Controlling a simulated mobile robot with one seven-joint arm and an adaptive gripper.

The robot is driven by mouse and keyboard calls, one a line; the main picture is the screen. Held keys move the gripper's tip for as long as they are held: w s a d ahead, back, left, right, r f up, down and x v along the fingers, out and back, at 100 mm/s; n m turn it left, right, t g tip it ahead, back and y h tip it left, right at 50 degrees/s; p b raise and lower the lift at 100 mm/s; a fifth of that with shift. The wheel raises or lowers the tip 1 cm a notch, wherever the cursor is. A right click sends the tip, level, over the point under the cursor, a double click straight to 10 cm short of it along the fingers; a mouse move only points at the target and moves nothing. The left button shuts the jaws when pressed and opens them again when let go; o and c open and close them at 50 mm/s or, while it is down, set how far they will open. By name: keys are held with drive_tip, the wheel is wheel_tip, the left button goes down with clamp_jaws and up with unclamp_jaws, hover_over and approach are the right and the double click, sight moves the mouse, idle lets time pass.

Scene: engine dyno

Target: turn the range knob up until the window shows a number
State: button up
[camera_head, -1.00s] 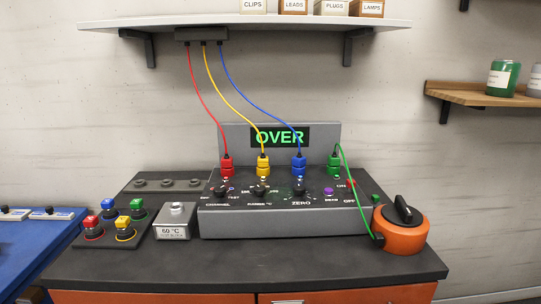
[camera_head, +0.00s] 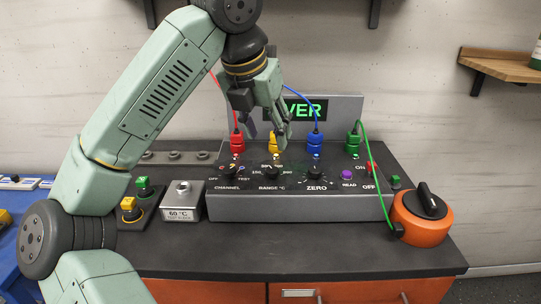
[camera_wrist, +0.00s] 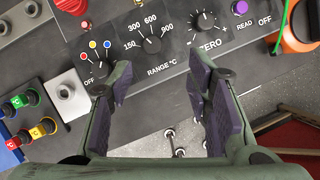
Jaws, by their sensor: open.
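The range knob (camera_head: 271,173) is a small black knob on the grey console (camera_head: 350,208), between the channel and zero knobs. The wrist view shows this knob (camera_wrist: 152,45) ringed by 150, 300, 600 and 900; its exact pointer setting is hard to tell. The display window (camera_head: 305,109) shows green letters "VER", with its left part hidden behind my gripper. My gripper (camera_head: 281,138) is open and empty, above the console near the yellow plug. In the wrist view my gripper's (camera_wrist: 160,78) fingers are spread below the range knob, apart from it.
Red (camera_head: 238,143), yellow (camera_head: 275,140), blue (camera_head: 314,139) and green (camera_head: 353,143) plugs stand behind the knobs. The zero knob (camera_head: 316,173) is close on the right, the channel knob (camera_head: 230,173) on the left. An orange canister (camera_head: 421,221) stands right, a 60 °C block (camera_head: 182,203) left.

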sight(272, 170)
drive_tip(key=x, duration=0.3)
drive_tip(key=p+x, duration=0.1)
drive_tip(key=x, duration=0.3)
drive_tip(key=a+p+x, duration=0.1)
drive_tip(key=x, duration=0.2)
drive_tip(key=shift+w+f, duration=0.15)
drive_tip(key=shift+f, duration=0.3)
drive_tip(key=shift+c, duration=0.2)
clamp_jaws()
